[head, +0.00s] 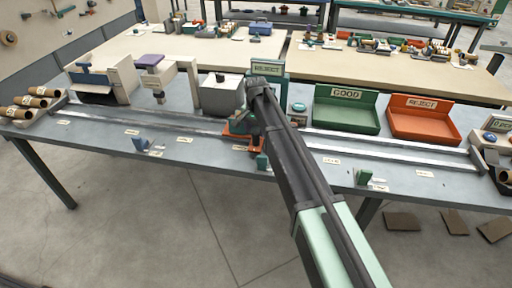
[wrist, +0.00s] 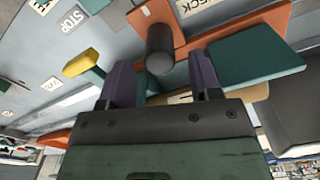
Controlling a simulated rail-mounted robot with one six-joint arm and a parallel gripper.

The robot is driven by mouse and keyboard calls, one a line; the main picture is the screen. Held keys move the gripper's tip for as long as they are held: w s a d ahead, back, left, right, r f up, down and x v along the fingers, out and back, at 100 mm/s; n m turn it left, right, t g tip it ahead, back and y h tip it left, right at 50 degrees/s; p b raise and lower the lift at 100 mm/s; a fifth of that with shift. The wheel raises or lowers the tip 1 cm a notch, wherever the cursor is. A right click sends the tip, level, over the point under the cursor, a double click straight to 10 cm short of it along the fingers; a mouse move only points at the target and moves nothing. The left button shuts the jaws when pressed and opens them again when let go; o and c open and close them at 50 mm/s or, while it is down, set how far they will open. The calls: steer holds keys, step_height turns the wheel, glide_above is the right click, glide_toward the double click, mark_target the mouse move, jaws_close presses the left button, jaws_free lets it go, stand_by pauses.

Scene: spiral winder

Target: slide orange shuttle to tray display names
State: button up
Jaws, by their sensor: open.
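The orange shuttle (head: 238,131) sits on the metal rail at mid table, partly hidden by my arm. In the wrist view its orange plate (wrist: 192,32) carries an upright dark round knob (wrist: 160,48). My gripper (wrist: 163,76) is open, with its two purple fingers apart and the knob between or just beyond their tips; I cannot tell whether they touch it. The green display (head: 267,68) behind the rail reads REJECT. The green tray (head: 347,118) is labelled GOOD, and the orange tray (head: 422,125) to its right is labelled REJECT.
The rail (head: 395,150) runs along the table, with free track on both sides of the shuttle. Cardboard tubes (head: 30,103) lie at the far left.

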mark_target(256, 139)
step_height(256, 139, down, 5)
steer(key=b, duration=0.3)
steer(key=shift+r, duration=0.2)
steer(key=shift+c, duration=0.2)
jaws_close()
